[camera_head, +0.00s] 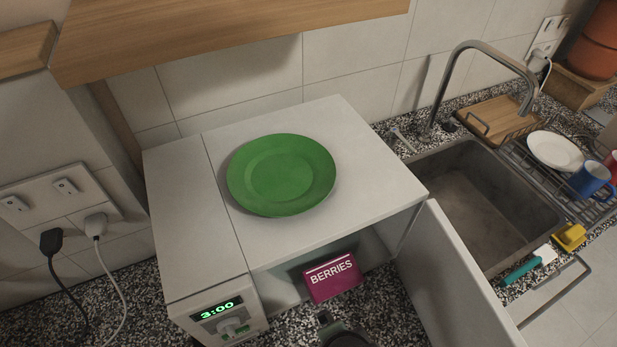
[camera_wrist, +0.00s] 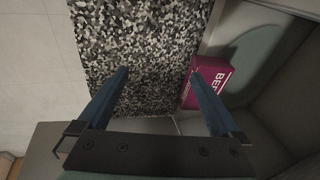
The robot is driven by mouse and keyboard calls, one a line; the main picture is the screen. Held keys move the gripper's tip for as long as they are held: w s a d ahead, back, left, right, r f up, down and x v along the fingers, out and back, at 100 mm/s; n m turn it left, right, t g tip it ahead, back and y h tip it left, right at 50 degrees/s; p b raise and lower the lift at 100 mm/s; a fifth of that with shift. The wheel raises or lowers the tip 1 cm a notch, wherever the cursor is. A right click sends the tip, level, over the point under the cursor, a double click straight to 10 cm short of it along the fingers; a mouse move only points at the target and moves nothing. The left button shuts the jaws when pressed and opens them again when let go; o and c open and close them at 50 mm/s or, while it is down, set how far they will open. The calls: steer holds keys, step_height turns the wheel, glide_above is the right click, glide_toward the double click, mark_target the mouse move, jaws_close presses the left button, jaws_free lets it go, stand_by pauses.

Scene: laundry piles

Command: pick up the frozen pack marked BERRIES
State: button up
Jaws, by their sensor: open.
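The magenta frozen pack marked BERRIES (camera_head: 333,278) stands in the open mouth of the white microwave (camera_head: 365,150), its lettered face turned up toward the head camera. In the wrist view the pack (camera_wrist: 207,80) is partly hidden behind the right finger. My gripper (camera_wrist: 158,74) is open, with nothing between its two blue fingers but the speckled counter behind. The pack lies mostly to the right of that gap. In the head view only a dark part of my arm end shows at the bottom edge, just in front of the pack.
The microwave door (camera_head: 452,275) stands open on the right, close beside the pack. A green plate (camera_head: 281,175) lies on the microwave top. A sink (camera_head: 485,205), a dish rack with a white plate (camera_head: 555,151) and blue mug (camera_head: 590,180) are farther right. The speckled counter (camera_wrist: 140,45) in front is clear.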

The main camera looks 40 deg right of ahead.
mark_target(334, 277)
steer(key=w+d+p, duration=0.1)
steer(key=w+d, duration=0.2)
steer(key=w+d+p, duration=0.2)
steer(key=w+d, duration=0.1)
steer(key=w, duration=0.1)
steer(key=shift+d+r, duration=0.2)
steer(key=shift+w+d+f, duration=0.1)
steer(key=shift+w+d, duration=0.35)
steer(key=shift+w, duration=0.1)
steer(key=shift+p+x, duration=0.4)
steer(key=shift+x, duration=2.25)
steer(key=shift+w+d, duration=0.1)
steer(key=shift+w, duration=0.05)
steer(key=c, duration=1.4)
